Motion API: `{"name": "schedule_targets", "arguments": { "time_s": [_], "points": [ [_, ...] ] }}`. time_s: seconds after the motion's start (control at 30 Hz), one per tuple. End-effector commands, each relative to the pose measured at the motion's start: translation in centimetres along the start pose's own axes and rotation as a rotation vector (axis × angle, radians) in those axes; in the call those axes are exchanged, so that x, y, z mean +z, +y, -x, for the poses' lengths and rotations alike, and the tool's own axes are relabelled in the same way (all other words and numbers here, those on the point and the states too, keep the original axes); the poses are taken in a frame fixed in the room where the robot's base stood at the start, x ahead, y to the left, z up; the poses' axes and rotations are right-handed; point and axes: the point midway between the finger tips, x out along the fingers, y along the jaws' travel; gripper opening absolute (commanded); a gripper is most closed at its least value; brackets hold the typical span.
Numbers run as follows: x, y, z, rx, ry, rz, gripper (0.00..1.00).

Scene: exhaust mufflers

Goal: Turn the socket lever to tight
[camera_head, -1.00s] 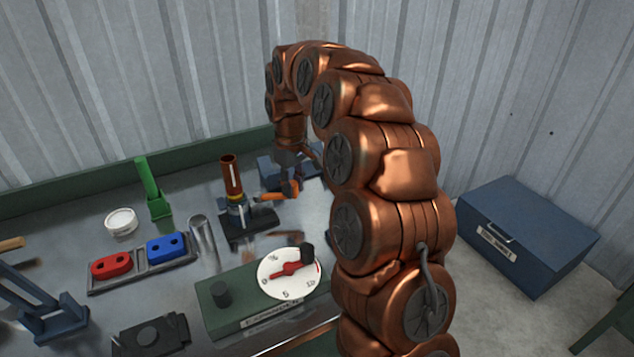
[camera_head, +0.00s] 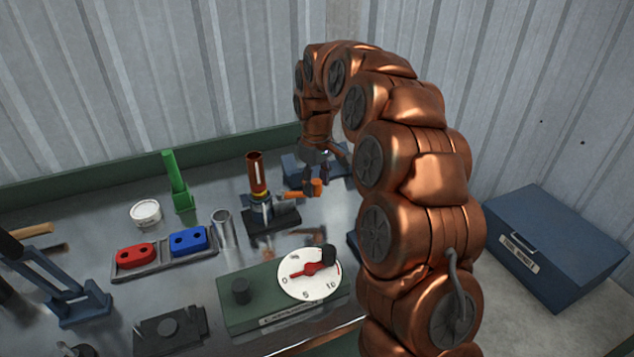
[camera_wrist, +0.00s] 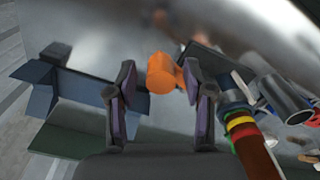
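The orange lever (camera_head: 316,187) sticks out to the right from a dark stand (camera_head: 272,222) holding an upright brown tube (camera_head: 257,173) with coloured bands. No tight marking is readable. My gripper (camera_head: 324,176) is at the lever's outer end, partly hidden by my own arm. In the wrist view, my gripper (camera_wrist: 160,78) has its two dark fingers apart, with the lever's round orange end (camera_wrist: 160,73) between the tips. A small gap shows on the left; contact on the right is unclear. The banded tube (camera_wrist: 248,145) is right of the fingers.
A green box with a white dial (camera_head: 309,274) stands in front of the stand. A metal cup (camera_head: 222,228), a tray with red and blue blocks (camera_head: 150,268) and a green upright piece (camera_head: 177,180) are to the left. A blue block (camera_head: 294,168) is behind the lever.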

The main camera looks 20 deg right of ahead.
Motion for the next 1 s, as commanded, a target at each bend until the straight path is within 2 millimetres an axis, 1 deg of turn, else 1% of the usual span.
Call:
{"name": "schedule_targets", "arguments": {
  "time_s": [0.27,0.37,0.47,0.8,1.0],
  "points": [
    [0.0,0.0,0.0,0.000,-0.001,0.000,0.54],
    [0.0,0.0,0.5,0.000,-0.001,0.000,0.54],
    [0.0,0.0,1.5,0.002,0.001,0.000,0.54],
    [-0.1,0.1,6.9,0.002,0.004,-0.002,0.54],
    [-0.1,0.1,9.5,0.003,0.003,0.000,0.54]
  ]
}}
